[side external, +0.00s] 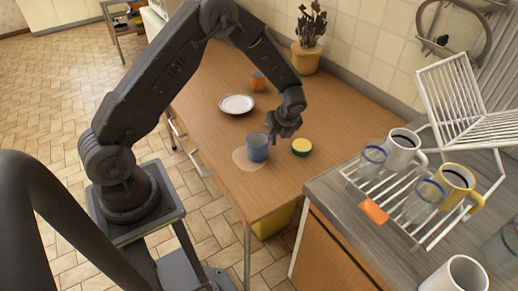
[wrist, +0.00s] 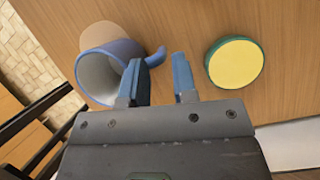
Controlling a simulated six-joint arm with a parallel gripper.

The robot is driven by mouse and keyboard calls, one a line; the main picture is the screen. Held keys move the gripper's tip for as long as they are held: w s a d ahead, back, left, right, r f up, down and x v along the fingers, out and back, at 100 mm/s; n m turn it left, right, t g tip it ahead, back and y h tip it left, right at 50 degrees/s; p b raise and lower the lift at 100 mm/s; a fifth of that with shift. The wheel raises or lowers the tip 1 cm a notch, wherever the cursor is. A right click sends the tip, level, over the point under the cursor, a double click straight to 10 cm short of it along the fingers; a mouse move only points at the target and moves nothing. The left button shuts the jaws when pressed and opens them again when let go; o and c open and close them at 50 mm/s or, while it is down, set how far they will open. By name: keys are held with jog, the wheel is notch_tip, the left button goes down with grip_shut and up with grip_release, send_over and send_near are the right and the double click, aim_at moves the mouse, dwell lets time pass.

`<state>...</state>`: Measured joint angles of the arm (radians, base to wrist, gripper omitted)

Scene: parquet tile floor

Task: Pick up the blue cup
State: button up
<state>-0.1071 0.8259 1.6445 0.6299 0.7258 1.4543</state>
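The blue cup (side external: 257,148) stands upright on the wooden table, on or beside a pale round patch (side external: 243,160). In the wrist view the cup (wrist: 105,70) is at the left, with its pale inside showing and its handle (wrist: 157,55) pointing right. My gripper (side external: 285,134) is low beside the cup, on its right in the side view. In the wrist view the gripper (wrist: 160,78) is open. Its left finger overlaps the cup's rim in the picture and its right finger is to the right of the handle. Nothing is held between the fingers; contact cannot be told.
A green and yellow round object (side external: 301,147) lies close to the right of my gripper. A white plate (side external: 237,104), an orange cup (side external: 257,82) and a potted plant (side external: 307,50) stand farther back. A dish rack (side external: 430,232) with cups is on the right counter.

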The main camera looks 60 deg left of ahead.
jog(key=x, duration=0.3)
jog(key=shift+f, duration=0.15)
grip_shut()
